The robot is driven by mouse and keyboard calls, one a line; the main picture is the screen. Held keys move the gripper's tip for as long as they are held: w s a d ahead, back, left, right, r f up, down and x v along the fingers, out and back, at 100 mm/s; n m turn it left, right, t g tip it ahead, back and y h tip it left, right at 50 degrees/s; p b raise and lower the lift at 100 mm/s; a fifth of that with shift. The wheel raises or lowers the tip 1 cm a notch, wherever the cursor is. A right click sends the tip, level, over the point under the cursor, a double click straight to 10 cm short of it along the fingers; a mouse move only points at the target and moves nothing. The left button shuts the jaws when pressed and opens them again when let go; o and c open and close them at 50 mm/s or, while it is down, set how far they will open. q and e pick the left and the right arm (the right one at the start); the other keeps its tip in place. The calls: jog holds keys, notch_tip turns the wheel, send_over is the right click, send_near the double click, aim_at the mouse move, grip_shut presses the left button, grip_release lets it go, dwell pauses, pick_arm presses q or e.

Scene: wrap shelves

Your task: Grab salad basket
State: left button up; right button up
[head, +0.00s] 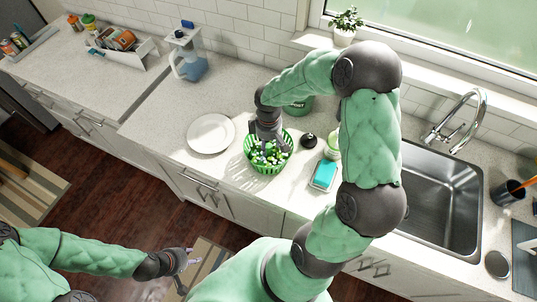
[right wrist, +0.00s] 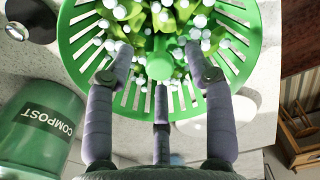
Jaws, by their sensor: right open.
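The salad basket (head: 268,168) is a round, bright green slatted basket on the counter, filled with green leaves and small white pieces. My right gripper (head: 268,146) comes down over the basket from above, at its back side. In the right wrist view, the gripper's fingers (right wrist: 160,75) are spread apart and reach over the slatted basket wall (right wrist: 85,50) toward the salad. Whether the fingertips touch the basket or salad I cannot tell. My left gripper (head: 190,258) hangs low at the left, over the floor, away from the counter; its opening is too small to make out.
A white plate (head: 211,133) lies left of the basket. A green compost bin (right wrist: 38,125) stands close behind it. A dark round lid (head: 308,141), a teal sponge (head: 323,176) and the sink (head: 440,195) are to the right. A clear pitcher (head: 188,60) stands at the back left.

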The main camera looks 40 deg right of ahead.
aim_at(269, 152)
notch_tip(269, 152, down, 2)
jog(key=shift+w+f, duration=0.1)
jog(key=shift+f, duration=0.1)
grip_shut()
jog(key=shift+r, duration=0.15)
